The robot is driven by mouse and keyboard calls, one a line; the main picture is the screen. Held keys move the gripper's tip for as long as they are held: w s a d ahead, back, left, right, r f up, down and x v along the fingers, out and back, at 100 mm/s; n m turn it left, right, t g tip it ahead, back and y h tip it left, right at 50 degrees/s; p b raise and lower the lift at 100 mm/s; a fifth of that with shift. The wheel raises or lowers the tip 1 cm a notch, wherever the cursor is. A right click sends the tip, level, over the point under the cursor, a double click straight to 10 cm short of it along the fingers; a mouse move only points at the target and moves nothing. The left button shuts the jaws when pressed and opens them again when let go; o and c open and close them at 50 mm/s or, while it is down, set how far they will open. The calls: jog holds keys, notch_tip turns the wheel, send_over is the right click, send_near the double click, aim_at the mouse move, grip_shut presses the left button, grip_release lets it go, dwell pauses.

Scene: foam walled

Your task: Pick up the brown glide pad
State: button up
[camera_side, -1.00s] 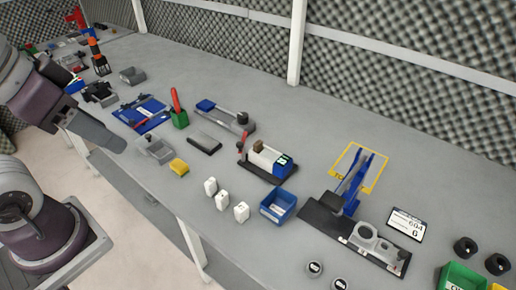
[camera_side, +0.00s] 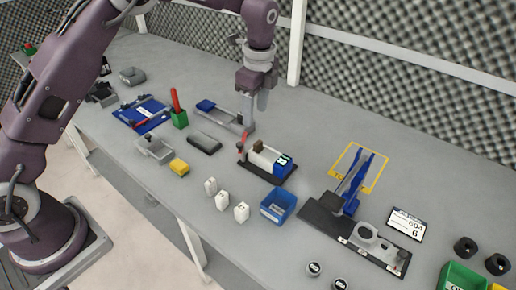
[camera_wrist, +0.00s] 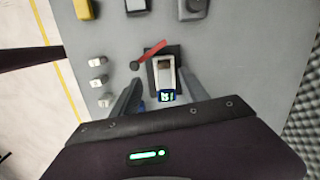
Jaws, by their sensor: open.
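A small brown block (camera_side: 258,146), which looks like the brown glide pad, sits at the far-left end of a white device with a blue display (camera_side: 272,159) on a black base. In the wrist view the device (camera_wrist: 167,75) lies between and just beyond my fingers; a small dark brownish patch shows at its top end, and I cannot tell its outline there. My gripper (camera_side: 262,100) points down above the bench, behind and above the device in the side view. In the wrist view my gripper (camera_wrist: 158,90) is open, its fingers apart with nothing between them touching.
A red lever (camera_side: 242,144) rises beside the device. A blue bin (camera_side: 278,205) and white blocks (camera_side: 222,200) stand in front. A grey-and-blue fixture (camera_side: 222,114) lies behind left, and a blue press (camera_side: 349,185) stands to the right. Foam walls close off the back.

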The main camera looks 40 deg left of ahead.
aim_at(258, 142)
jog(key=shift+m, duration=0.7)
jog(key=f, duration=0.7)
jog(key=w+f, duration=0.1)
jog(key=f, duration=0.2)
jog(key=shift+w+f, duration=0.1)
jog(key=shift+f, duration=0.3)
grip_shut()
